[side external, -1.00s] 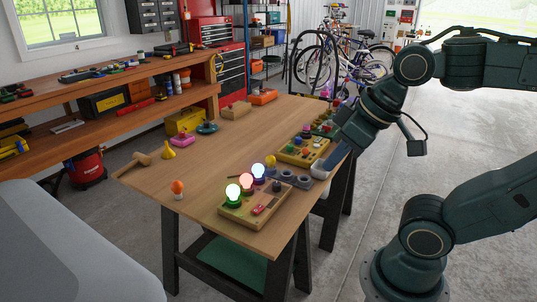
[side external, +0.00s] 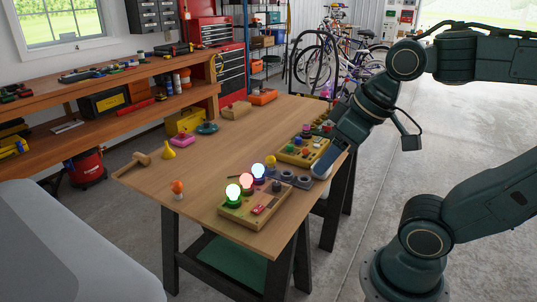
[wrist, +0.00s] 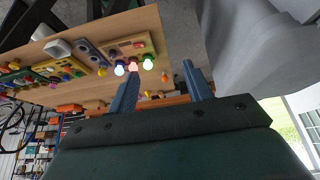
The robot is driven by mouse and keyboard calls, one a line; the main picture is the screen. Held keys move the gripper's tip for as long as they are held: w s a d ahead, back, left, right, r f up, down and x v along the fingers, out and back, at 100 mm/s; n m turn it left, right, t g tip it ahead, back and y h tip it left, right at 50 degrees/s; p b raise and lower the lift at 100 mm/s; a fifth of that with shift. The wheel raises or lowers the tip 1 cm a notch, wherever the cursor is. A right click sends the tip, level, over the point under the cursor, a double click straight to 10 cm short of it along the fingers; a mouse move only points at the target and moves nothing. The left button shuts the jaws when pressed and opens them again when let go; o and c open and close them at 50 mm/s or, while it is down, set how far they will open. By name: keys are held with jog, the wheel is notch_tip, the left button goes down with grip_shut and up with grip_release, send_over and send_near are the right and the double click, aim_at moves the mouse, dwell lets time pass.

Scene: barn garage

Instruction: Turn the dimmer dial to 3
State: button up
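A wooden board (side external: 238,216) with lit green, red and blue bulbs (side external: 246,181) lies near the table's front edge. A small dark knob (side external: 277,186) stands at its right end, and a red part (side external: 258,209) is on its face. I cannot tell for sure which part is the dimmer dial, nor read any setting. The lit board also shows in the wrist view (wrist: 145,41). My gripper (wrist: 158,70) is open, its two blue-grey fingers apart with nothing between them. It is apart from the board; its fingertips are not clear in the side view.
A grey strip with round parts (side external: 287,177), a pale object (side external: 321,171) and a yellow board with coloured knobs (side external: 304,152) lie along the table's right edge. The table's middle (side external: 220,155) is clear.

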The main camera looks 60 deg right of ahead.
jog(key=w+d+g, duration=0.2)
jog(key=w+d, duration=0.2)
jog(key=w, duration=0.4)
jog(key=n+g, duration=0.4)
send_over(277, 183)
notch_tip(277, 183, down, 14)
jog(key=f, duration=0.1)
jog(key=shift+w+d+r, duration=0.1)
jog(key=shift+d+r, duration=0.15)
jog(key=f, duration=1.3)
jog(key=shift+a+f, duration=0.3)
jog(key=shift+f, duration=0.1)
jog(key=shift+c, duration=0.4)
